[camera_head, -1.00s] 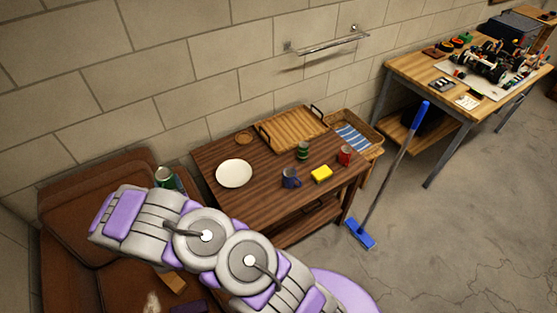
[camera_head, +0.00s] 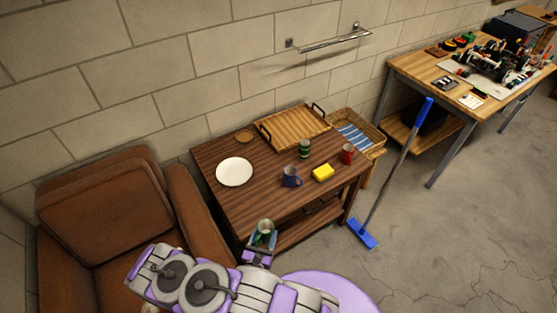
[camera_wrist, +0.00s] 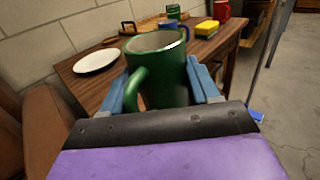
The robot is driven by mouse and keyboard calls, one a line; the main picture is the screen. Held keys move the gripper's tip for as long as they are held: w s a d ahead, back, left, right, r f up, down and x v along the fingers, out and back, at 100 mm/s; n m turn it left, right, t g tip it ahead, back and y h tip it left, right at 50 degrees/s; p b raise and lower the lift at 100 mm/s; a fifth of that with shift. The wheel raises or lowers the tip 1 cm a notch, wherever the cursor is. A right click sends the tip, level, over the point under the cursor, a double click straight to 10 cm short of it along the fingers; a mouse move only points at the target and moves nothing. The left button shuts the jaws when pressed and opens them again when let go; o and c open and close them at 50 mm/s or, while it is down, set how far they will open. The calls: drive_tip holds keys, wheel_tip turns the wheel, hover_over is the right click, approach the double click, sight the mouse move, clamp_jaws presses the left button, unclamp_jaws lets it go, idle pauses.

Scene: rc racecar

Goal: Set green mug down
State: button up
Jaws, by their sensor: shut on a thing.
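The green mug (camera_wrist: 168,85) is upright between the blue fingers of my gripper (camera_wrist: 160,95) in the wrist view, with its handle toward the camera on the left. In the head view the green mug (camera_head: 264,236) is small and partly hidden by my gripper (camera_head: 262,242). My gripper is shut on it and holds it near the front edge of the dark wooden table (camera_head: 236,206), apart from the tabletop. The mug looks empty in the part of its inside that shows.
The front left tabletop is clear.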

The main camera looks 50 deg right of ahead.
drive_tip(key=shift+s+d, duration=0.25)
drive_tip(key=shift+d, duration=0.05)
drive_tip(key=shift+w+d, duration=0.15)
drive_tip(key=shift+w, duration=0.2)
drive_tip(key=w+d+b, duration=0.1)
drive_tip(key=w, duration=0.3)
drive_tip(key=w+d+f+b, duration=0.1)
drive_tip(key=w+d, duration=0.1)
drive_tip(key=w, duration=0.3)
drive_tip(key=w+d+b, duration=0.1)
drive_tip(key=w, duration=0.4)
drive_tip(key=shift+d+f, duration=0.15)
drive_tip(key=shift+f, duration=0.05)
drive_tip(key=shift+w+f+b, duration=0.2)
drive_tip(key=shift+f+b, duration=0.15)
drive_tip(key=shift+f, duration=0.05)
wheel_tip(320, 180, down, 3)
drive_tip(key=shift+r+b, duration=0.1)
drive_tip(key=shift+b, duration=0.35)
drive_tip(key=o, duration=1.2)
